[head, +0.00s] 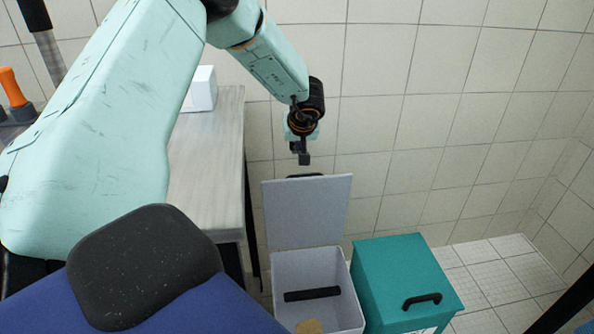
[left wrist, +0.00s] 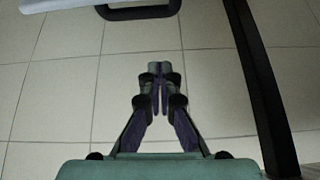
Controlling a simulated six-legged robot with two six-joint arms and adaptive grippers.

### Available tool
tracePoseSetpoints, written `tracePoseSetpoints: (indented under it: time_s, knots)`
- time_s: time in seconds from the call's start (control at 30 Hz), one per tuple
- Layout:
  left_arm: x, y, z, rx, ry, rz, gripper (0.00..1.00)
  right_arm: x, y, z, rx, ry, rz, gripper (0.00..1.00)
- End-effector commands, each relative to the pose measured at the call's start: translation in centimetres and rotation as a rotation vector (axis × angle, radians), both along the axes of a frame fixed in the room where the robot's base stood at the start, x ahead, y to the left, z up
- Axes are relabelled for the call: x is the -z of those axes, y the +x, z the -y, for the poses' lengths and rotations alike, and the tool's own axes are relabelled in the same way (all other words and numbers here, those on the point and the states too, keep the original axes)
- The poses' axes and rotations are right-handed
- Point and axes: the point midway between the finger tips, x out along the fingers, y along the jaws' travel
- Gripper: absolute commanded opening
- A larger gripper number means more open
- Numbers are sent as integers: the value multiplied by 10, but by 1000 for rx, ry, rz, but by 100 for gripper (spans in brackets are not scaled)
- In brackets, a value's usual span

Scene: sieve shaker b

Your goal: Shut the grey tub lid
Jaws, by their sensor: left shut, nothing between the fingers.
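The grey tub (head: 283,262) stands on the floor, open at the top. Its grey lid (head: 308,215) stands nearly upright at the tub's back edge. A black handle (head: 318,175) shows just behind the lid's upper edge. In the left wrist view, a dark handle (left wrist: 138,13) and a strip of the pale lid (left wrist: 50,4) lie at the top edge. My left gripper (head: 304,160) is shut and empty, just above the lid's top edge in the head view; it also shows in the left wrist view (left wrist: 158,68). I cannot tell whether it touches the lid. My right gripper is not in view.
A black bar (head: 312,294) and a tan round thing (head: 310,326) show inside the tub. A teal box (head: 400,270) with a black handle stands close to the tub's right. A table (head: 208,165) with a white box (head: 201,90) stands at left. A tiled wall is behind.

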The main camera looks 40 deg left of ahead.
Motion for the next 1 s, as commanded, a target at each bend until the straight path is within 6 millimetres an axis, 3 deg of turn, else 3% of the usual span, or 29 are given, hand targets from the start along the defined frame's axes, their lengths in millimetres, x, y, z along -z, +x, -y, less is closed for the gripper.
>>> tracePoseSetpoints:
  time_s: [0.27, 0.7, 1.0]
  knots:
    - [1, 6, -1, -11, -16, 18, 0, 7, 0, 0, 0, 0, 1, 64]
    - [56, 29, -25, -11, -16, 17, 0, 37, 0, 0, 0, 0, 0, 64]
    - [81, 40, -37, -8, -18, 19, 0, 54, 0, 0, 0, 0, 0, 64]
